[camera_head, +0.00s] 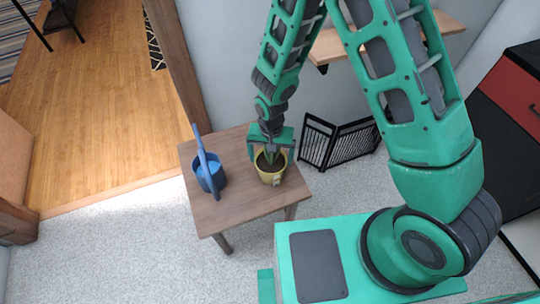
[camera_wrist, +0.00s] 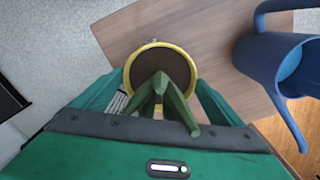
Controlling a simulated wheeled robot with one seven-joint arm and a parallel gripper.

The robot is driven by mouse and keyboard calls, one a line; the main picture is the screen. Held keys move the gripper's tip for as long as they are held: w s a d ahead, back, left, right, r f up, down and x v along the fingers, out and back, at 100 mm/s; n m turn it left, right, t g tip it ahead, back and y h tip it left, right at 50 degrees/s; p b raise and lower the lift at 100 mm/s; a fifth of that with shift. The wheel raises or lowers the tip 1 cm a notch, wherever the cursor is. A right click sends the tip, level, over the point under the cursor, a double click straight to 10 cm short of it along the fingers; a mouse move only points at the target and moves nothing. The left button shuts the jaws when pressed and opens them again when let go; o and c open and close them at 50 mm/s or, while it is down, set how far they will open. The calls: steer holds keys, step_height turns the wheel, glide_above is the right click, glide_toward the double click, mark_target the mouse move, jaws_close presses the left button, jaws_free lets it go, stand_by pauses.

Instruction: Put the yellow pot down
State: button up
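The yellow pot (camera_head: 272,176) holds dark soil and a green plant. In the head view it is over the right part of the small wooden table (camera_head: 234,208); I cannot tell whether its base touches the top. My gripper (camera_head: 270,147) reaches down from above with a finger on either side of the pot. In the wrist view the pot's yellow rim (camera_wrist: 187,57) shows between the two green fingers, which appear to press on its sides. The pot looks about upright. The plant's leaves (camera_wrist: 160,90) stand up toward the wrist, and the pot's lower part is hidden.
A blue watering can (camera_head: 211,178) stands on the table left of the pot; it also shows in the wrist view (camera_wrist: 262,58). A black folding rack (camera_head: 340,143) is behind the table at right. A wooden wall shelf (camera_head: 448,22) is above. The table's front is bare.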

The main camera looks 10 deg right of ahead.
steer(key=shift+o, duration=0.3)
step_height(320, 180, up, 12)
steer(key=shift+r, duration=0.15)
stand_by(0.4)
steer(key=s+d+r+m+h, duration=0.1)
steer(key=d+r, duration=0.6)
steer(key=d, duration=0.4)
steer(key=s+d+r+m, duration=0.1)
steer(key=d+r, duration=0.6)
steer(key=d, duration=0.4)
steer(key=s+d+r, duration=0.4)
steer(key=s+d, duration=0.2)
steer(key=s, duration=0.3)
steer(key=s+d+r+m+y, duration=0.1)
steer(key=s+d+r, duration=0.3)
steer(key=s+d, duration=0.3)
steer(key=s, duration=0.2)
steer(key=shift+s+m, duration=0.3)
steer(key=shift+s, duration=0.05)
